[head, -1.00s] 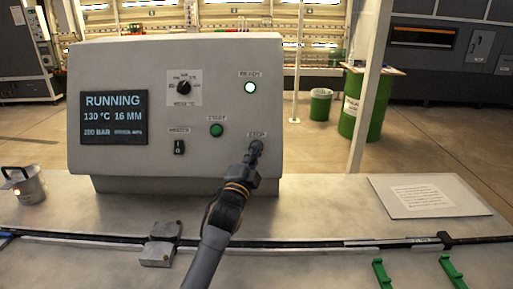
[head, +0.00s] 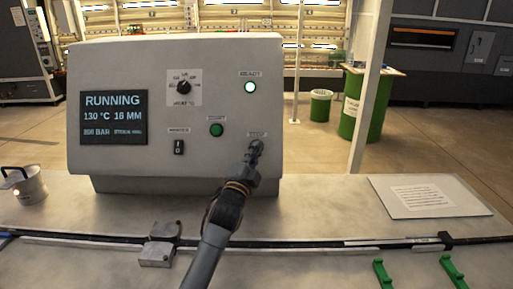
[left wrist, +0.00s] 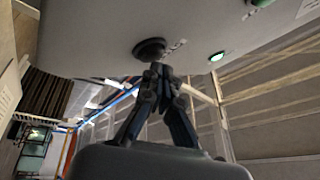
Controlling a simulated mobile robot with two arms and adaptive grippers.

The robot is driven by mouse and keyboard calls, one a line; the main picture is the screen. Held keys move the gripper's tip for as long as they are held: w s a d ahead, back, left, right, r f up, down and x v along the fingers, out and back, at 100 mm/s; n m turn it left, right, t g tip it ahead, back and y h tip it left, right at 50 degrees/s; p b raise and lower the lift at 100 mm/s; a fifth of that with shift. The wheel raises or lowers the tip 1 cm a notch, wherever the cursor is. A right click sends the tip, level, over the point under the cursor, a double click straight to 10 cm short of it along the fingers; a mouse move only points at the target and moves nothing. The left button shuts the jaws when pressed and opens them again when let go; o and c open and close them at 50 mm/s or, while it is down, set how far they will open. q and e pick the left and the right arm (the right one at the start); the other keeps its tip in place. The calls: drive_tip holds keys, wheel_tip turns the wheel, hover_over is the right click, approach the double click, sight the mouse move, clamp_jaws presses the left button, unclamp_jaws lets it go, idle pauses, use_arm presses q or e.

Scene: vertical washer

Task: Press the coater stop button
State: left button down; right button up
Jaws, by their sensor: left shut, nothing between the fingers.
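The grey control panel (head: 110,60) stands on the bench and its screen (head: 113,117) reads RUNNING. The STOP label (head: 257,134) is at its lower right. My left gripper (head: 255,148) is shut and empty, right at the spot under that label, and hides the button in the head view. In the left wrist view a dark round button (left wrist: 150,48) sits on the panel face. The closed fingertips of my left gripper (left wrist: 157,70) are at its edge; I cannot tell whether they touch it. My right gripper is not in view.
The green START button (head: 216,130), lit READY lamp (head: 250,87), black knob (head: 183,87) and black switch (head: 179,147) are on the same panel. A metal pot (head: 25,186) stands left on the bench. A sign plate (head: 425,196) lies right.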

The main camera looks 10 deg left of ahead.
use_arm(q)
drive_tip(key=shift+w+a+f+b, duration=0.1)
drive_tip(key=shift+w+f+b, duration=0.15)
drive_tip(key=shift+w+b, duration=0.2)
idle(0.5)
idle(0.3)
drive_tip(key=shift+s+r+p, duration=0.4)
drive_tip(key=shift+s+p, duration=0.45)
drive_tip(key=shift+p, duration=0.05)
drive_tip(key=shift+s+d+r+p, duration=0.2)
drive_tip(key=shift+s+r+p, duration=0.15)
drive_tip(key=shift+s+p, duration=0.35)
drive_tip(key=shift+s+d+r+p, duration=0.2)
drive_tip(key=shift+s+r+p, duration=0.2)
drive_tip(key=shift+s+p, duration=0.3)
drive_tip(key=shift+s+d+r+p, duration=0.2)
drive_tip(key=shift+s+r+p, duration=0.15)
drive_tip(key=shift+s+p, duration=0.35)
